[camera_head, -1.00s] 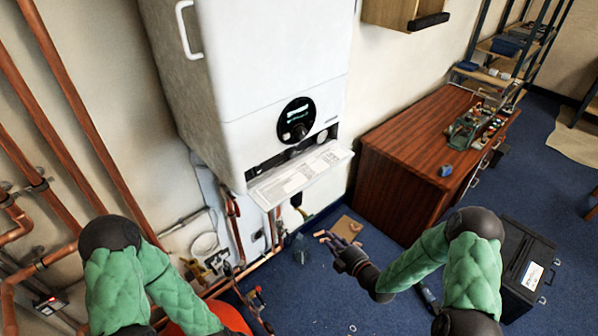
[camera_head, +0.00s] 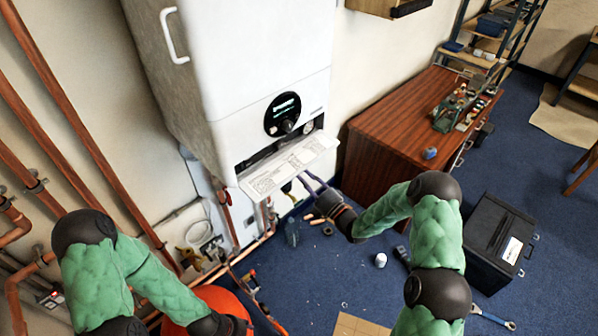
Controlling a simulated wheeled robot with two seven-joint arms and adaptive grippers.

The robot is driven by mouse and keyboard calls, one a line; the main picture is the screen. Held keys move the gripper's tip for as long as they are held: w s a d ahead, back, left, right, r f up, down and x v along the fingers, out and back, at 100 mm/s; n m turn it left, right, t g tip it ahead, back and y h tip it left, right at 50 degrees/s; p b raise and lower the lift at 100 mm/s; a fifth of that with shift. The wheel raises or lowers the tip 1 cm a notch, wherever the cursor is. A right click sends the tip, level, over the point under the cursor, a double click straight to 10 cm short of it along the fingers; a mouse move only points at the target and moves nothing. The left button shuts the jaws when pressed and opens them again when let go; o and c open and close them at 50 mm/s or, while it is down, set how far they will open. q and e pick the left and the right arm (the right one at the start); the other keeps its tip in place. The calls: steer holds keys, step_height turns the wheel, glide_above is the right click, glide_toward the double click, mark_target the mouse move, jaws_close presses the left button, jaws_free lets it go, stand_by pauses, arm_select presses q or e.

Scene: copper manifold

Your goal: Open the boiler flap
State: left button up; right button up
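The white boiler (camera_head: 262,70) hangs on the wall, with a round black dial panel (camera_head: 283,114) low on its front. The boiler flap (camera_head: 288,166) is a white printed panel under that dial. It is swung down and out, tilted, with a dark gap above it. My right gripper (camera_head: 310,183) is just below the flap's front edge, its thin fingers pointing up toward it and apart. I cannot tell whether they touch it. My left arm reaches to the bottom edge; its dark wrist end (camera_head: 222,325) shows, but its fingers cannot be made out.
Copper pipes (camera_head: 62,105) run along the left wall. A wooden cabinet (camera_head: 405,125) with small parts on top stands right of the boiler. A black case (camera_head: 498,240), a small white object (camera_head: 380,260) and a cardboard piece (camera_head: 358,326) lie on the blue carpet.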

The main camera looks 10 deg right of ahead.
mark_target(301, 167)
steer(key=shift+x, duration=1.6)
jaws_close()
steer(key=shift+s+d+r+g+h, duration=0.1)
steer(key=shift+s+r+g+h, duration=0.05)
steer(key=shift+r+g+h, duration=0.55)
steer(key=shift+s+d+r+g+h, duration=0.15)
steer(key=shift+r+g+h, duration=0.15)
steer(key=shift+r+g, duration=0.45)
steer(key=shift+f, duration=0.2)
